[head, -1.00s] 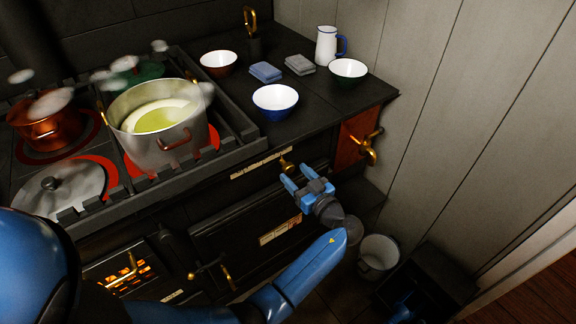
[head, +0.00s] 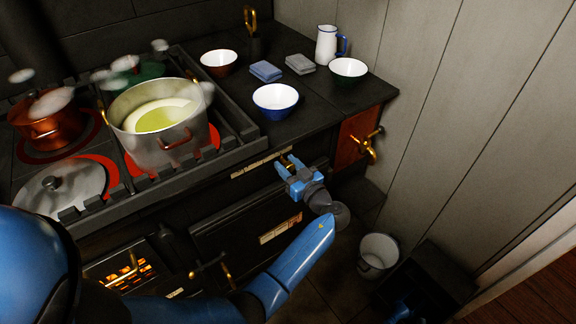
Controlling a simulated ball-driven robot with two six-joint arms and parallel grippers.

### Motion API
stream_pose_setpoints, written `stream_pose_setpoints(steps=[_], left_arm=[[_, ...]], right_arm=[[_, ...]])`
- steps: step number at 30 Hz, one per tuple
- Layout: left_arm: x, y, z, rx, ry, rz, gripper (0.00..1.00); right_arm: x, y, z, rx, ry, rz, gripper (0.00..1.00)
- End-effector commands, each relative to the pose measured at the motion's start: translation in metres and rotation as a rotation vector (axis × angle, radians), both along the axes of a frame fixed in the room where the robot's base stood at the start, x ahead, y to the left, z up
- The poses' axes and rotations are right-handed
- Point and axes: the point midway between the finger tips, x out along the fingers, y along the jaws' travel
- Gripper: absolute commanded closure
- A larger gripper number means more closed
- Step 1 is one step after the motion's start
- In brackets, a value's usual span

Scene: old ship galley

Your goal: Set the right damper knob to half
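The right damper knob (head: 286,160) is a small brass knob on the black stove front, at the right end of a pale label strip (head: 262,163).
A pale steaming pot (head: 160,130) is to the left.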

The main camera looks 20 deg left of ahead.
Motion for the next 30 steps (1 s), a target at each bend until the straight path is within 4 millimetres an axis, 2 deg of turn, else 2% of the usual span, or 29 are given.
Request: stream_pose_setpoints(steps=[1,4,5,11,22,30], left_arm=[[0.000,0.000,0.000,0.000,0.000,0.000,0.84],[0.000,0.000,0.000,0.001,-0.001,0.000,0.99],[0.000,0.000,0.000,0.001,-0.001,0.000,1.00],[-0.002,0.001,0.000,0.001,-0.001,0.000,1.00],[-0.041,0.032,-0.001,0.001,-0.001,0.002,1.00],[-0.048,0.037,0.001,0.000,-0.001,0.001,1.00]], right_arm=[[0.000,0.000,0.000,0.000,0.000,0.000,0.57],[0.000,0.000,0.000,0.000,0.000,0.000,0.57],[0.000,0.000,0.000,0.000,0.000,0.000,0.57],[0.000,0.000,0.000,0.000,0.000,0.000,0.57],[0.000,0.000,-0.005,0.000,0.000,0.000,0.57],[0.000,0.000,-0.005,0.000,0.000,0.000,0.57]])
